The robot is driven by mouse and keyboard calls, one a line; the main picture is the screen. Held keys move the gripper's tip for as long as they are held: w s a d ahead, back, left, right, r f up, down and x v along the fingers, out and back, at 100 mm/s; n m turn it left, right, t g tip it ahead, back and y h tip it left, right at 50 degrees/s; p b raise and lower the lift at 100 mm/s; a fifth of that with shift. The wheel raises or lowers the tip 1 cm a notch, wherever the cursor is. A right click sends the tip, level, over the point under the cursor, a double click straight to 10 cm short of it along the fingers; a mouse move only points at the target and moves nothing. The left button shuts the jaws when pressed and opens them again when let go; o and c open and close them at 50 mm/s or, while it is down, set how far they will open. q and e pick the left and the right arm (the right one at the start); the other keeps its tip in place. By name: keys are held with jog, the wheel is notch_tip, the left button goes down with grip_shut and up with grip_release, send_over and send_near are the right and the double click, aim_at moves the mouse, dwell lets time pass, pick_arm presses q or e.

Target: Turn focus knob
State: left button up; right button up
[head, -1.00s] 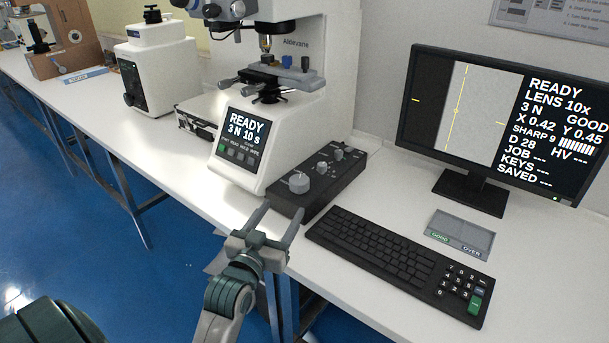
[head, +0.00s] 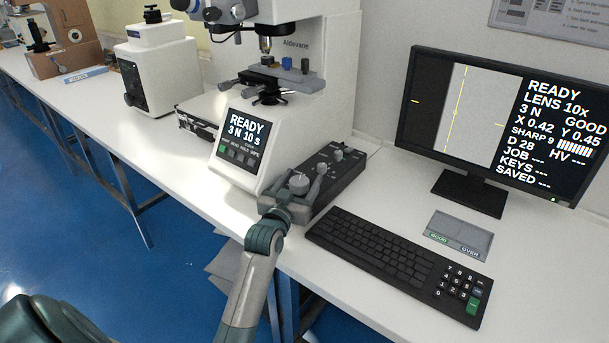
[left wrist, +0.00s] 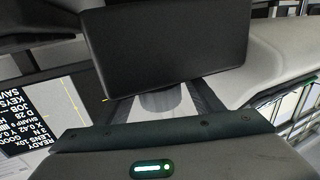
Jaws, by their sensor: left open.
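A black control box (head: 343,176) sits on the bench in front of the tester. A large grey round knob (head: 299,182) stands on its near end, with smaller knobs behind it. No label on the large knob is readable. My left gripper (head: 301,181) is open at this near end, one finger on either side of the large knob. Contact with the knob cannot be told. In the left wrist view a grey round piece shows between the two fingers, below a dark flat block that hides the fingertips. My right gripper is not in view.
The white tester (head: 300,110) with its READY screen stands behind the box. A black keyboard (head: 390,255) lies close on the right, and a grey pad (head: 459,236) beyond it. A monitor (head: 490,120) stands at the back right. The bench left of the tester is partly clear.

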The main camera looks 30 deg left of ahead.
pick_arm(q)
jog(key=shift+x, duration=1.15)
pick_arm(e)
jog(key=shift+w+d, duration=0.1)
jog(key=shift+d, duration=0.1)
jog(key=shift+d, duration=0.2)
pick_arm(q)
jog(key=c, duration=1.1)
jog(key=shift+o, duration=0.2)
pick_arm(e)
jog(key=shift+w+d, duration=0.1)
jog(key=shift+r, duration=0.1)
